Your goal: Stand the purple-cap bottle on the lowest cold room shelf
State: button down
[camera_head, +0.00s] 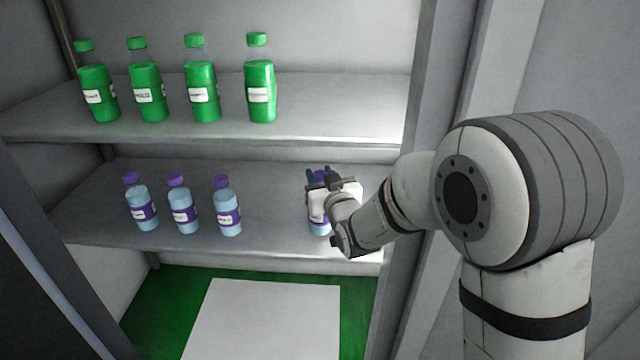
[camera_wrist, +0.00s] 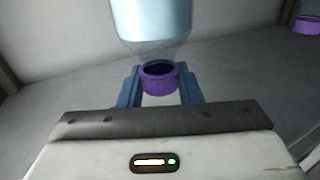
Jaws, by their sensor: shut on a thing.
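The purple-cap bottle (camera_head: 319,228) is in my gripper (camera_head: 319,176) over the right part of the lower shelf (camera_head: 270,215). It looks upright, with its light blue lower body showing below the gripper. My gripper hides its middle and most of its cap. I cannot tell whether its base touches the shelf. In the wrist view, the purple cap (camera_wrist: 160,80) is between the two blue fingers, and the light blue body (camera_wrist: 150,22) extends toward the top edge. The fingers are shut on the bottle.
Several purple-cap bottles (camera_head: 184,208) stand in a row left of my gripper. Free shelf lies between them and the held bottle. Green bottles (camera_head: 203,90) stand on the upper shelf (camera_head: 330,110). The right wall post (camera_head: 412,180) is close to my arm. A white panel (camera_head: 265,320) lies on the green floor.

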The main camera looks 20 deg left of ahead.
jog(key=shift+f, duration=0.75)
jog(key=shift+f+b, duration=0.15)
jog(key=shift+b, duration=0.15)
jog(key=c, duration=1)
grip_release()
jog(key=shift+c, duration=0.2)
jog(key=shift+r, duration=0.2)
jog(key=p+v, duration=0.1)
jog(key=v, duration=1.1)
